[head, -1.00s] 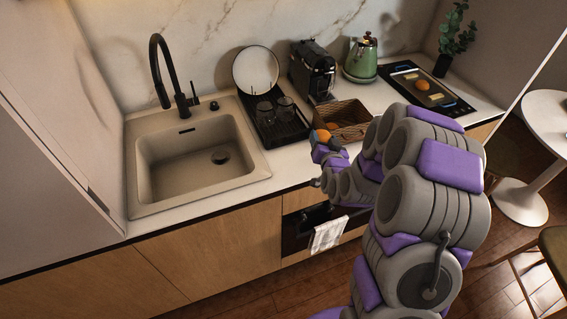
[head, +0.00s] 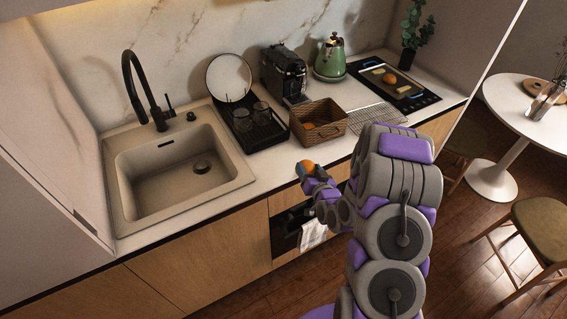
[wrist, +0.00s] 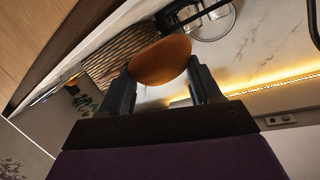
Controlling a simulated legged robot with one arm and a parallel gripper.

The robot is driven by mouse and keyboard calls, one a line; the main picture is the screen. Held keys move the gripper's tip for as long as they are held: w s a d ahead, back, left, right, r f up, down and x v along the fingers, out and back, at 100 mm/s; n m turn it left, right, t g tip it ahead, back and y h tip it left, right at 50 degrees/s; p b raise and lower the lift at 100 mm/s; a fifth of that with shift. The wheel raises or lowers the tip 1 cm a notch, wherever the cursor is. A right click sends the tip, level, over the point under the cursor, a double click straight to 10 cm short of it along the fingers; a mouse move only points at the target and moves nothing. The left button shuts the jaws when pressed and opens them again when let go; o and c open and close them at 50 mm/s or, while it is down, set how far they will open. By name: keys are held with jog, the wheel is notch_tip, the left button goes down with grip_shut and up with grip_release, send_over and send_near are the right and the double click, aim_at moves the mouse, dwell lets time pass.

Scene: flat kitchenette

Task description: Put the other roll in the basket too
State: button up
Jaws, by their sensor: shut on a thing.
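My gripper (head: 303,172) is shut on an orange-brown roll (head: 308,166), held near the counter's front edge, in front of the basket and apart from it. In the wrist view the roll (wrist: 160,62) sits between the two fingers of my gripper (wrist: 163,85). The brown woven basket (head: 304,135) stands on the counter behind, and its side shows in the wrist view (wrist: 112,58). Another orange-brown roll (head: 308,126) lies inside the basket, partly hidden by its wall.
A dish rack (head: 262,132) with glasses stands left of the basket, a wire rack (head: 376,115) to its right. Behind are a coffee machine (head: 284,74) and a green kettle (head: 330,58). A cooktop (head: 410,92) with a board and food lies right. The sink (head: 180,168) is at left.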

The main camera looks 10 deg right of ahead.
jog(key=shift+w+f+b, duration=0.2)
jog(key=shift+w+b, duration=0.05)
jog(key=shift+b, duration=0.3)
jog(key=shift+w+d+f+b, duration=0.15)
jog(key=shift+w+d+b, duration=0.3)
jog(key=shift+b, duration=0.65)
jog(key=shift+w+d+b, duration=0.1)
jog(key=shift+d+b, duration=0.2)
jog(key=shift+b, duration=0.65)
jog(key=shift+w+a+b, duration=0.15)
jog(key=shift+a+b, duration=0.05)
jog(key=shift+b, duration=0.3)
jog(key=b, duration=0.1)
send_over(289, 163)
jog(key=shift+s+a+f, duration=0.1)
jog(key=shift+s+f, duration=0.1)
jog(key=shift+s, duration=0.15)
jog(key=shift+w, duration=0.25)
jog(key=shift+w+d+f, duration=0.1)
jog(key=shift+d, duration=0.1)
jog(key=f, duration=0.1)
jog(key=a+f+b, duration=0.1)
jog(key=f, duration=0.1)
jog(key=shift+f, duration=0.2)
jog(key=shift+r, duration=0.1)
jog(key=shift+d, duration=0.1)
jog(key=o, duration=0.8)
jog(key=shift+d, duration=0.25)
